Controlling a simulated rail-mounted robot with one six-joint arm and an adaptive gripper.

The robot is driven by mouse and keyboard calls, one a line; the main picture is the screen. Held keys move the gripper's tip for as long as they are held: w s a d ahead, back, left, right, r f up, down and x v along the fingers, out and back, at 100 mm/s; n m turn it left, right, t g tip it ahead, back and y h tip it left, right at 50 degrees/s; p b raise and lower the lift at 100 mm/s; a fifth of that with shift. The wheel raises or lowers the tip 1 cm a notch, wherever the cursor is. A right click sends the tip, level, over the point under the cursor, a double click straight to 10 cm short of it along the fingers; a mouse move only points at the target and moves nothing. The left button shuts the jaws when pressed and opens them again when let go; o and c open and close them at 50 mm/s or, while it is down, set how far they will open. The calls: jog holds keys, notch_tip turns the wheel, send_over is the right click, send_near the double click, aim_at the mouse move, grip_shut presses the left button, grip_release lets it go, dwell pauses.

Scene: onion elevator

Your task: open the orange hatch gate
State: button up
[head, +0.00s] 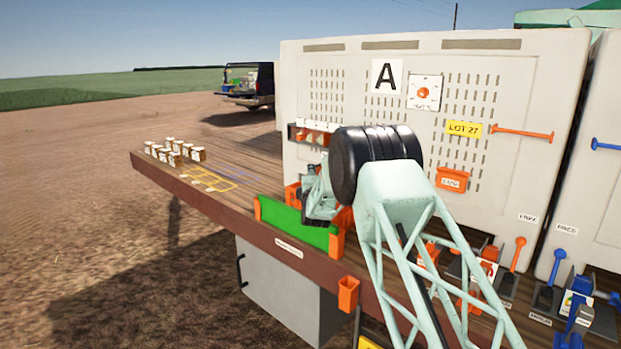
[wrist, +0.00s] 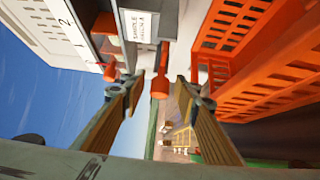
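In the wrist view an orange handle with a rounded end (wrist: 160,80) sticks out beside a grey housing (wrist: 144,58). A white label reading what looks like "SAMPLE HATCH A" (wrist: 137,25) is on that housing. My gripper (wrist: 168,93) is open, with one finger on each side of the handle in the picture. The handle appears beyond the fingertips, and I see no contact. In the head view my gripper (head: 312,185) is low in front of the white panel marked A (head: 340,95). My arm hides the hatch area there.
Orange slatted crates (wrist: 262,70) stand close on the right of the wrist view. A green board with orange ends (head: 295,225) runs along the deck edge. Small jars (head: 175,152) stand on the deck's far left. Orange and blue levers (head: 517,255) stand at right.

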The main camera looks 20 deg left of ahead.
jog(key=v, duration=1.2)
dwell(0.5)
dwell(0.6)
